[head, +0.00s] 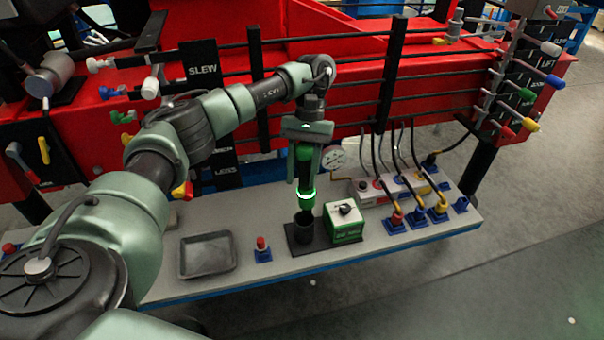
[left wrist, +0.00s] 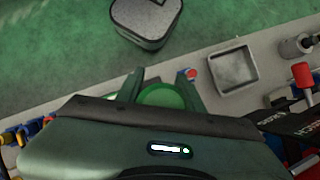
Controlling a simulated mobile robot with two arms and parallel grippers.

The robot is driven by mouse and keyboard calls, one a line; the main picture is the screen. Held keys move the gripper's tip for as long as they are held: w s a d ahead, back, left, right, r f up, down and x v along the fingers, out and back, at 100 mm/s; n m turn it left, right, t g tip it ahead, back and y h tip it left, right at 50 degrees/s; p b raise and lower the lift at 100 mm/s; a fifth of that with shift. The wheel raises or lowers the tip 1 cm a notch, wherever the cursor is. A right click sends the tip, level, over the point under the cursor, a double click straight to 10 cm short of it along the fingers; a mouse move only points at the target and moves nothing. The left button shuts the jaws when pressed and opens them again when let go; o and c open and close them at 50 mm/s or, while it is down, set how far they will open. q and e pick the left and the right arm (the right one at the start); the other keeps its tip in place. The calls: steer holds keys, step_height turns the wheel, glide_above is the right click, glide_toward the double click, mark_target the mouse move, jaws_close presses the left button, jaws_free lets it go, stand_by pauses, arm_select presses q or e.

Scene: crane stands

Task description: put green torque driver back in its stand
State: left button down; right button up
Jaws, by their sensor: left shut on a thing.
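The green torque driver (head: 305,170) hangs upright in my left gripper (head: 304,165), with a lit ring near its lower end. My left gripper is shut on it. The driver also shows as a green round top (left wrist: 162,96) between the fingers (left wrist: 163,90) in the left wrist view. The stand, a black cup on a dark base (head: 303,230), is on the bench directly below the driver. The driver's lower end is at or just above the cup's mouth; I cannot tell whether it is inside. My right gripper is not in view.
A green and white box with a knob (head: 344,222) stands right beside the stand. A red-topped part on a blue base (head: 262,249) and a grey tray (head: 206,255) are to the left. Hoses and blue fittings (head: 418,217) fill the right. A red machine stands behind.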

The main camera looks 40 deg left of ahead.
arm_select(q)
steer(key=shift+s+a+f+n+g+p, duration=0.2)
steer(key=shift+s+f+p, duration=0.1)
steer(key=shift+f, duration=0.35)
steer(key=shift+s+a+f+n+g+p, duration=0.1)
steer(key=shift+s+f+n+g+p, duration=0.15)
steer(key=shift+f, duration=0.35)
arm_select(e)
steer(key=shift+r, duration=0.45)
arm_select(q)
steer(key=shift+w+a, duration=0.2)
steer(key=shift+w, duration=0.3)
steer(key=shift+s, duration=0.1)
steer(key=shift+w+f+h+p, duration=0.1)
steer(key=shift+w+h+p, duration=0.15)
steer(key=shift+h+p, duration=0.1)
steer(key=shift+d+n+t+h+p, duration=0.35)
steer(key=shift+d+n, duration=0.2)
steer(key=shift+n, duration=0.4)
steer(key=shift+d, duration=0.1)
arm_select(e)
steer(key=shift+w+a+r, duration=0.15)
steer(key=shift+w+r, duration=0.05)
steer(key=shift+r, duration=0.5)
